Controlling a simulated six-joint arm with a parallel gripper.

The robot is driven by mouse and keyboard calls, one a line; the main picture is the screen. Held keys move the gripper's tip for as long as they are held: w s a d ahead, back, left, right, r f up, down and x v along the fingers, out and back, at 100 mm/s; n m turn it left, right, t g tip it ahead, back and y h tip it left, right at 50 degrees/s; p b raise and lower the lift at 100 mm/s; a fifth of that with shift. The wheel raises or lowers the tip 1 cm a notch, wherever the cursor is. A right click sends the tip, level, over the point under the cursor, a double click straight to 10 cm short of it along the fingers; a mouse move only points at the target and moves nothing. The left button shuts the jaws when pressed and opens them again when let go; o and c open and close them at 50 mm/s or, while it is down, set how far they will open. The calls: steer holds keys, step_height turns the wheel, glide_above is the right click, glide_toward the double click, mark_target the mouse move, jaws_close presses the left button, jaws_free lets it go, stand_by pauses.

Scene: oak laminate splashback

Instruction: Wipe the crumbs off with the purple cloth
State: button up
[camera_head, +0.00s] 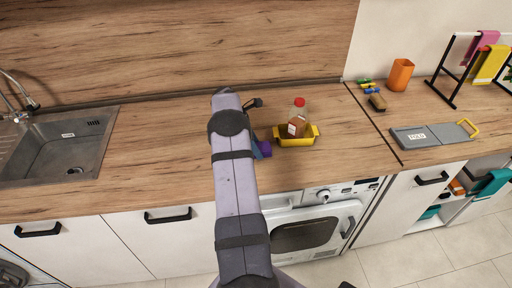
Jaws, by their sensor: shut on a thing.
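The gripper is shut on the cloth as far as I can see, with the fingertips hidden. No crumbs can be made out at this size; any behind the arm are hidden.
A yellow dish (296,141) with a red-capped bottle (297,120) stands close right of the cloth. A sink (60,152) is at left. An orange cup (400,75), a grey board (432,135) and a drying rack (455,75) are at right. The worktop between sink and arm is clear.

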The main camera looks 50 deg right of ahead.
mark_target(262, 164)
steer(key=shift+s+a, duration=0.1)
steer(key=shift+s+a+p, duration=0.35)
steer(key=shift+s+a, duration=0.25)
steer(key=shift+s+a, duration=0.1)
steer(key=shift+s+a, duration=0.3)
steer(key=shift+s+a+f, duration=0.15)
steer(key=shift+s+a, duration=0.15)
steer(key=shift+p, duration=0.3)
steer(key=shift+s+a+p, duration=0.3)
steer(key=shift+s+a, duration=0.35)
